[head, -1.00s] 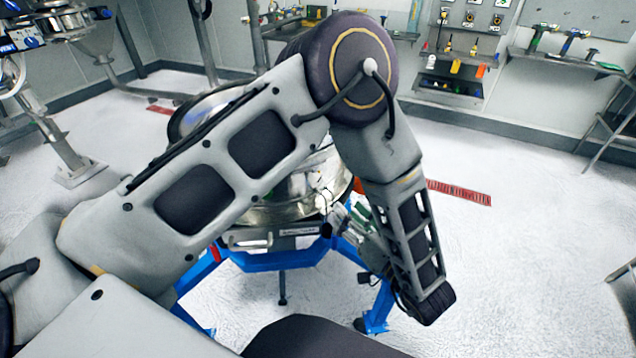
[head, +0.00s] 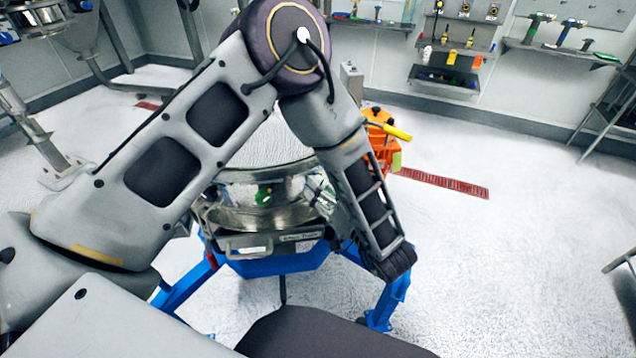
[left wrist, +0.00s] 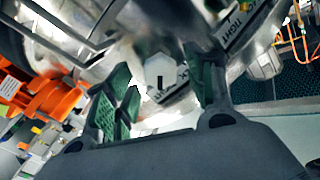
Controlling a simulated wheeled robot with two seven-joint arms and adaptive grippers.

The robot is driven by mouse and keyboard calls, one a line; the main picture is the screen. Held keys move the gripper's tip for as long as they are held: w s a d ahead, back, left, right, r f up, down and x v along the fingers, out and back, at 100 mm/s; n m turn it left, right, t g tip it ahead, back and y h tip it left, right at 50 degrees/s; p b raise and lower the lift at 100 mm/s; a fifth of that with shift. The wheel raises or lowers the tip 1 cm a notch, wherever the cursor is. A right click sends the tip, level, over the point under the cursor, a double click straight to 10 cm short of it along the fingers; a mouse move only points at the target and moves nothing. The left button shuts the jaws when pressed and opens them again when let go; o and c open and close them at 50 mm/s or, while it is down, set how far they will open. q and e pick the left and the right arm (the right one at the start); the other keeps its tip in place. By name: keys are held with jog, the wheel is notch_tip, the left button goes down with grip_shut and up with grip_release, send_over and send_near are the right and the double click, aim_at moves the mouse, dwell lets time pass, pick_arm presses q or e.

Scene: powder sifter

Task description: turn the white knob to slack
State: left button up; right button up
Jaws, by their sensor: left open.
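The white knob (left wrist: 159,73) is faceted and has a short black mark on its face. It sits on the shiny metal side of the sifter. In the left wrist view it lies between the two green-padded fingers of my left gripper (left wrist: 160,78), which are spread, with a gap seen on both sides. A label reading TIGHT (left wrist: 240,28) is at upper right, and another label (left wrist: 180,83), partly covered, is just beside the knob. In the head view my left arm reaches over the sifter (head: 262,218) and the knob cannot be made out. My right gripper is not in view.
A blue frame (head: 270,265) carries the sifter. An orange unit (head: 378,140) with a yellow bar stands behind my forearm. Tool shelves (head: 450,75) line the back wall.

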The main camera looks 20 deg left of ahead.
pick_arm(q)
jog(key=shift+w+a, duration=0.35)
jog(key=shift+a, duration=0.15)
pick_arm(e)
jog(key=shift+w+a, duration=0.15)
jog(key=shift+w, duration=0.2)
pick_arm(q)
jog(key=c, duration=1)
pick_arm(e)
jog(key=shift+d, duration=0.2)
